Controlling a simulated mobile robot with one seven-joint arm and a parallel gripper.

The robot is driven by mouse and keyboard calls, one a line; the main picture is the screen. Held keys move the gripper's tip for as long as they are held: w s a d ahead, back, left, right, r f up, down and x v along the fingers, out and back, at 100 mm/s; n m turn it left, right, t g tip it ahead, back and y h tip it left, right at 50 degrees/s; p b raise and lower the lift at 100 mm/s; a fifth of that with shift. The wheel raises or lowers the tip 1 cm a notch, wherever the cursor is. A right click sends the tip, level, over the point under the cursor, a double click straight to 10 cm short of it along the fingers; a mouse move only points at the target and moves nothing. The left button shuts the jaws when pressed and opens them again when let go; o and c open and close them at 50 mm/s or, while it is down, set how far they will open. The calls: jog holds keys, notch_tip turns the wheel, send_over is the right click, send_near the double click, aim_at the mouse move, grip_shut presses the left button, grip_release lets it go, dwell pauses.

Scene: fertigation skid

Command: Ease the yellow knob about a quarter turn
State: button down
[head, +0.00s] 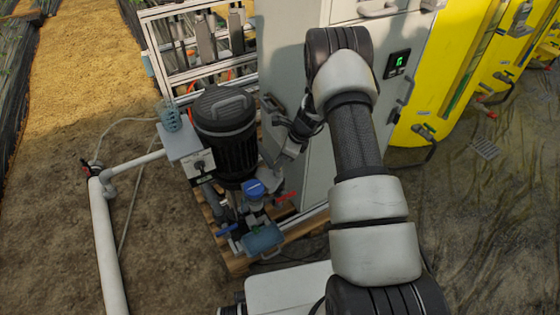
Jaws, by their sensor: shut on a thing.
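My gripper (268,178) reaches down and left from my wrist, just right of the black pump motor (225,118), among the fittings on the skid. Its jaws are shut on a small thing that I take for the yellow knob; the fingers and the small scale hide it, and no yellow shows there. A blue-capped fitting (253,188) stands just left of and below the fingertips. I cannot tell the knob's angle.
A red-handled valve (284,197) and a blue-handled valve (227,230) are close by. A grey cabinet (290,70) stands behind my arm, with yellow tanks (440,100) to its right. A white pipe (104,240) runs at left. Bare ground lies at far left.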

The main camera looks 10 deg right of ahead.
dwell(0.3)
jog(key=c, duration=1.5)
grip_release()
jog(key=p+v, duration=0.3)
jog(key=v, duration=1.4)
jog(key=shift+r+p, duration=0.15)
jog(key=shift+p, duration=0.15)
